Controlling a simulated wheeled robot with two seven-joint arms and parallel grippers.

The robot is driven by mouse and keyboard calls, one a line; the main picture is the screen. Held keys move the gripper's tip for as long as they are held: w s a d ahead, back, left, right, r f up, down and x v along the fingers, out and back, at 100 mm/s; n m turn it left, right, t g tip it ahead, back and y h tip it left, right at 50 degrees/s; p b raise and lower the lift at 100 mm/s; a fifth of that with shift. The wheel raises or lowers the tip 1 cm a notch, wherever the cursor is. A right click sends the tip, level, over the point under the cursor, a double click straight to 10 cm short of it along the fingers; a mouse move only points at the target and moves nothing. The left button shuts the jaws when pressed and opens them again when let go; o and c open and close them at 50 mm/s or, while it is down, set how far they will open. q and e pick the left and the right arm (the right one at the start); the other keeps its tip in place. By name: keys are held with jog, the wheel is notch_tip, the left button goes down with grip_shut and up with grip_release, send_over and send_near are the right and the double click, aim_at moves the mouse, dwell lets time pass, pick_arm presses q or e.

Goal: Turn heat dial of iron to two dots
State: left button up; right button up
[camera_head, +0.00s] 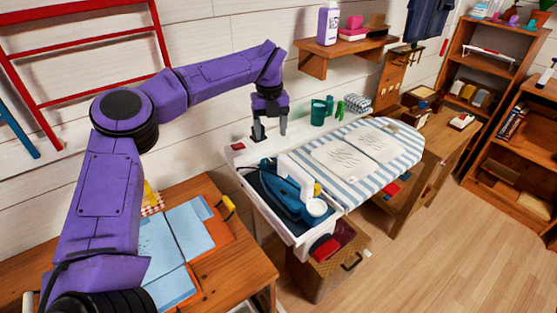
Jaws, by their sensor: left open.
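The iron (284,196) is dark blue and rests in a tray (303,239) with a white rim at the near end of the striped ironing board (405,143). A round pale part shows at its right end, with a small yellow piece just above it. I cannot make out the heat dial or its dots at this size. My left gripper (270,134) is open and empty, fingers pointing down, above the board's far-left corner. In the picture it is above and to the left of the iron, apart from it. My right gripper is not in view.
Teal and green containers (318,112) stand behind the board. A wall shelf (345,54) holds a purple-labelled bottle. A wooden table (252,264) with folded blue cloth is at lower left. A basket (320,276) sits below the tray. Floor at right is clear.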

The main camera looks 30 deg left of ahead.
aim_at(271, 161)
pick_arm(q)
notch_tip(271, 161, down, 10)
jog(key=p, duration=0.2)
jog(key=shift+r+p, duration=0.15)
jog(key=shift+p, duration=0.15)
jog(key=shift+f, duration=0.6)
jog(key=c, duration=1.1)
